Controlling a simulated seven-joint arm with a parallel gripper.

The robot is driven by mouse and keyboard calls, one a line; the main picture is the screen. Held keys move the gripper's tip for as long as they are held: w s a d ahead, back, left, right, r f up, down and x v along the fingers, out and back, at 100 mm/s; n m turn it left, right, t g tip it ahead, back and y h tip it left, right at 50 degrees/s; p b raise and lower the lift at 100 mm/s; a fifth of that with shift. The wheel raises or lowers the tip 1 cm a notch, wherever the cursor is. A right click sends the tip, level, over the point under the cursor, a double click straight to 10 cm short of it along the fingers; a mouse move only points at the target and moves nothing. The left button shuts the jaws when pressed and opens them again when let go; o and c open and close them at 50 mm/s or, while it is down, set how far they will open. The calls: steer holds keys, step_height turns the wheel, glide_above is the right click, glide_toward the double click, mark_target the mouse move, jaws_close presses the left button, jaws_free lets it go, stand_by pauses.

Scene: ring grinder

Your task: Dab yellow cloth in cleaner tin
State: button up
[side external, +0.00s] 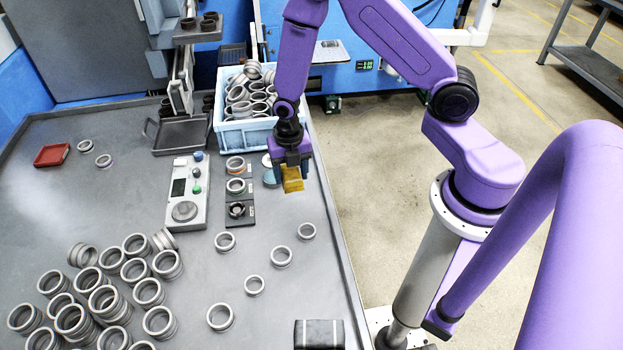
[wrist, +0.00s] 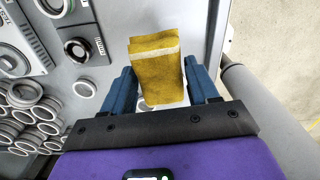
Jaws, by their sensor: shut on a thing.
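My gripper (side external: 291,166) is shut on the yellow cloth (side external: 292,182), which hangs below the fingers near the table's right edge. In the wrist view the folded yellow cloth (wrist: 154,62) sits between the two blue fingers of my gripper (wrist: 160,80). A small round bluish piece (side external: 270,178) lies just left of the cloth, with a pale round piece behind it. It may be the cleaner tin, but I cannot tell for sure. In the wrist view a pale shape shows partly under the cloth; most of it is hidden.
A dark strip with ring stations (side external: 238,187) and a grey control box (side external: 188,195) stand to the left. A light blue crate of rings (side external: 245,133) is behind. Loose rings (side external: 281,256) are scattered in front. A red tray (side external: 52,154) is at far left.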

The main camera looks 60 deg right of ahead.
glide_above(272, 177)
steer(key=f, duration=0.2)
steer(key=shift+d+f, duration=0.1)
steer(key=shift+f, duration=2.8)
steer(key=shift+f, duration=0.6)
steer(key=shift+r, duration=0.15)
step_height(272, 177, up, 7)
stand_by(0.8)
stand_by(0.5)
steer(key=s+r+m, duration=0.6)
steer(key=r+m, duration=0.1)
steer(key=m, duration=0.7)
steer(key=s+r+m, duration=0.7)
steer(key=m, duration=0.7)
steer(key=shift+a+r, duration=0.2)
steer(key=shift+a, duration=0.2)
